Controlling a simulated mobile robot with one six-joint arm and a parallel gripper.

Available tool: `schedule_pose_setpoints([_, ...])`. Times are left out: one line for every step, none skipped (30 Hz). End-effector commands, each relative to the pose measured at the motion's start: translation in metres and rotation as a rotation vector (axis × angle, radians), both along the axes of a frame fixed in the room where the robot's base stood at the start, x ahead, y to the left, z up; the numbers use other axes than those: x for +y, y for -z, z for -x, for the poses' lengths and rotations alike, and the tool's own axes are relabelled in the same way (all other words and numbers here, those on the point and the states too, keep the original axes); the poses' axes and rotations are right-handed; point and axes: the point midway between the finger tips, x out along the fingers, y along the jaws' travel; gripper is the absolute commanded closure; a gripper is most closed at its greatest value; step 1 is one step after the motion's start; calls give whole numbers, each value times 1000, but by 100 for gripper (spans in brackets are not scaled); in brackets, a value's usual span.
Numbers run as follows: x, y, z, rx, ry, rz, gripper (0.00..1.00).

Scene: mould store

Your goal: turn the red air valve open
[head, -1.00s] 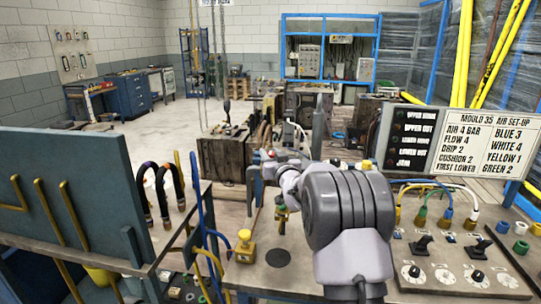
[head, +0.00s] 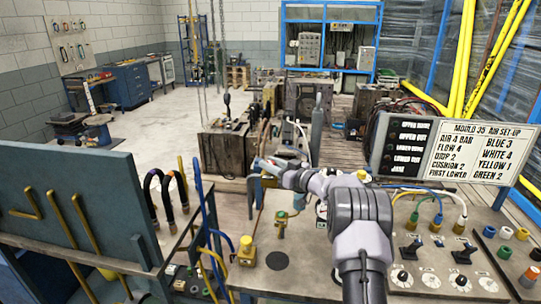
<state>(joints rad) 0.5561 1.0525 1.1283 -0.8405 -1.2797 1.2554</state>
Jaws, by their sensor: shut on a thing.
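My gripper (head: 276,194) is at the end of my grey arm, above the bench near the middle of the head view. A grey finger points down on its left side. A small brass and green fitting (head: 282,224) stands upright on the bench just under it.
A yellow fitting (head: 247,252) stands left of the brass one, near a dark round patch (head: 277,261). Blue and yellow hoses hang at the bench's left edge. A control panel (head: 440,276) with switches and dials and a set-up sign (head: 487,154) are at right.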

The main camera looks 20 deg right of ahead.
Motion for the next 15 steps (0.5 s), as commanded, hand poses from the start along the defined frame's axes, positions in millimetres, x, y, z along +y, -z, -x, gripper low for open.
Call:
schedule_pose_setpoints([-1, -2, 0, 0, -21, 1, 100])
schedule_pose_setpoints([-1, -2, 0, 0, -34, -1, 100])
schedule_pose_setpoints([-1, -1, 0, 0, -51, 1, 100])
schedule_pose_setpoints([-1, -2, 0, 0, -62, 0, 100])
schedule_pose_setpoints([-1, -1, 0, 0, -72, 0, 100])
schedule_pose_setpoints([-1, -1, 0, -1, -85, 0, 100])
schedule_pose_setpoints([-1, -1, 0, 0, -92, 1, 100])
schedule_pose_setpoints([0, -1, 0, 0, -99, 0, 100])
schedule_pose_setpoints([0, 0, 0, 0, -107, 0, 100])
schedule_pose_setpoints([0, 0, 0, -1, -112, 1, 100])
schedule_pose_setpoints([0, 0, 0, -1, -116, 0, 100])
schedule_pose_setpoints([0, 0, 0, -1, -120, -1, 100])
schedule_pose_setpoints([0, 0, 0, 0, -122, -1, 100])
schedule_pose_setpoints([0, 0, 0, -1, -124, -1, 100])
schedule_pose_setpoints([0, 0, 0, -1, -125, -1, 100])
